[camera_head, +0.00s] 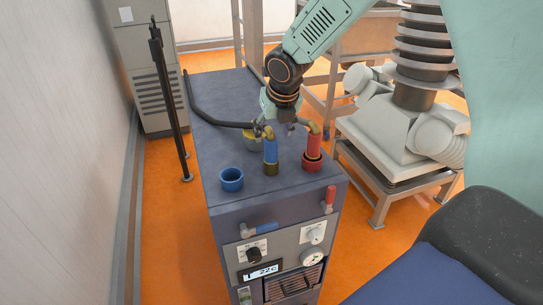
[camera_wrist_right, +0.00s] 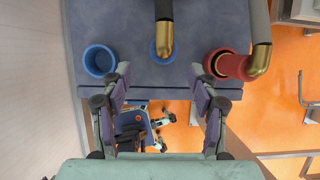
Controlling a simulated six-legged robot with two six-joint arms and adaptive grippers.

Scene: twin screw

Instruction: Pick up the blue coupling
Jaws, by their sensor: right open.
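The blue coupling (camera_head: 232,179), a short open-topped ring, stands on the left front of the dark blue cabinet top (camera_head: 222,110). It also shows in the right wrist view as a blue ring (camera_wrist_right: 100,61) at upper left, beyond the left fingertip, with nothing held. My right gripper (camera_head: 280,112) is above the cabinet, behind the pipes, apart from the coupling. Its fingers (camera_wrist_right: 160,78) are spread and empty in the wrist view. Its fingertips are partly hidden behind the pipes in the head view. My left gripper is not in view.
A black hose (camera_head: 215,122) runs behind. Cabinet top left of the hose is clear.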

